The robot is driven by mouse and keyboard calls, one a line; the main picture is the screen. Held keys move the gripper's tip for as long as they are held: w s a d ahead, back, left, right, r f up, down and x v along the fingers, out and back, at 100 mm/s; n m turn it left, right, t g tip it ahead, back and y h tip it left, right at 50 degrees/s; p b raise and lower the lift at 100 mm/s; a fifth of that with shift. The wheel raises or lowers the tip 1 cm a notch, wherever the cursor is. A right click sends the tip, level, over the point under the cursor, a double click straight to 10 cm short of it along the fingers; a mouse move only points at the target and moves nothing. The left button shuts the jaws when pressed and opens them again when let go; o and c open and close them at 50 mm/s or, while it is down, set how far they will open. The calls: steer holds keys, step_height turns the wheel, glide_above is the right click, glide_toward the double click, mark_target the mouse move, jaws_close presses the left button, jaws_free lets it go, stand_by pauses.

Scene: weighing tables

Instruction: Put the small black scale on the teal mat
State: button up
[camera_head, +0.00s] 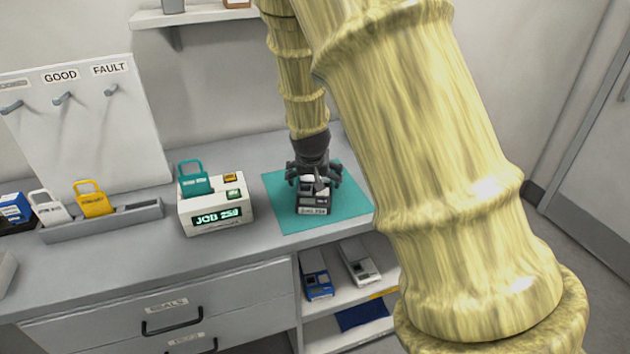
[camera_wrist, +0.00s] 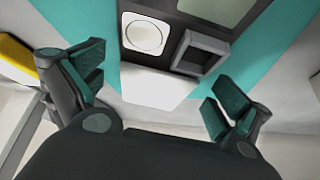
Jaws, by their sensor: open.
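The small black scale (camera_head: 312,198) sits on the teal mat (camera_head: 277,207) on the bench, with a pale label on its front edge. My gripper (camera_head: 314,180) points down right over the scale and hides its rear part. In the wrist view, the scale (camera_wrist: 168,55) shows a round white pan, a grey-framed recess and a white front face, with the mat (camera_wrist: 97,22) on both sides. The fingers of my gripper (camera_wrist: 155,88) are spread apart with a gap between them, and neither is seen closed on the scale.
A white job box (camera_head: 217,215) with a teal padlock stands left of the mat. A grey rack (camera_head: 105,220) holds white and yellow padlocks. Below the bench, a blue scale (camera_head: 316,275) and a grey scale (camera_head: 359,264) lie on a shelf. Bench between box and mat is clear.

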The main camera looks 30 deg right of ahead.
steer(key=b+v, duration=0.1)
steer(key=v, duration=1)
